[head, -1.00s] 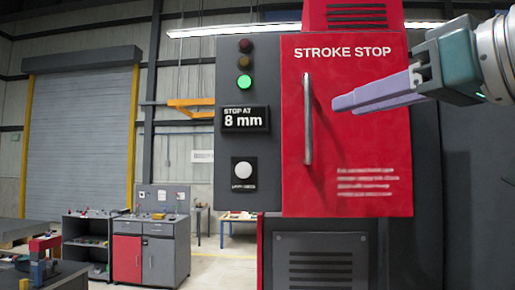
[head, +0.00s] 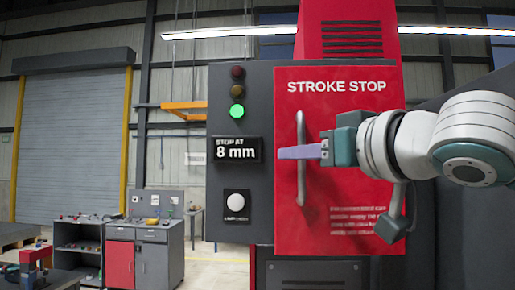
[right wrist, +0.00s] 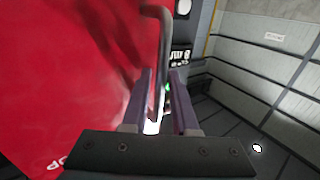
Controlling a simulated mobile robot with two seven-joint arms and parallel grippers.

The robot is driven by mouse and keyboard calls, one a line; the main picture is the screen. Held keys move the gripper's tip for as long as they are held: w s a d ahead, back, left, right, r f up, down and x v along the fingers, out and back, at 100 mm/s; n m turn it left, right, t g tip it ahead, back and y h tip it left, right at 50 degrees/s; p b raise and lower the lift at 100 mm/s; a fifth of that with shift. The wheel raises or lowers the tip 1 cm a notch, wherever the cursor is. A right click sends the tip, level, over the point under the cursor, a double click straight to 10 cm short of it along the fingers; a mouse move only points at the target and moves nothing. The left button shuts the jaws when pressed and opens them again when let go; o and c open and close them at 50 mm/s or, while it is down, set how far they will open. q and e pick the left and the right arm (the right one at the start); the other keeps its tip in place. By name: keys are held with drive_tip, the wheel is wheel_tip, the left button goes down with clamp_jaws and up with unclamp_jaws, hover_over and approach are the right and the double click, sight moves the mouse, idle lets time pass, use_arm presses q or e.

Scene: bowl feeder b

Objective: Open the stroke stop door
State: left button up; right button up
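The red STROKE STOP door (head: 345,110) is closed on the front of the machine in the head view. It also fills the left of the right wrist view (right wrist: 60,70). Its grey vertical bar handle (head: 301,188) is near the door's left edge. My right gripper (head: 290,153) has its purple fingers level with the handle's middle, and the near finger crosses in front of the bar. In the right wrist view the fingers are apart, with the handle (right wrist: 162,40) running down into the gap between them. I cannot tell whether they touch it. My left gripper is not in view.
A dark panel left of the door carries a lit green lamp (head: 237,111), a "STOP AT 8 mm" display (head: 235,149) and a white button (head: 237,203). Workbenches (head: 145,250) and a roller shutter (head: 70,140) stand far back left, with open floor nearby.

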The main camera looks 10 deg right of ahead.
clamp_jaws()
idle(1.4)
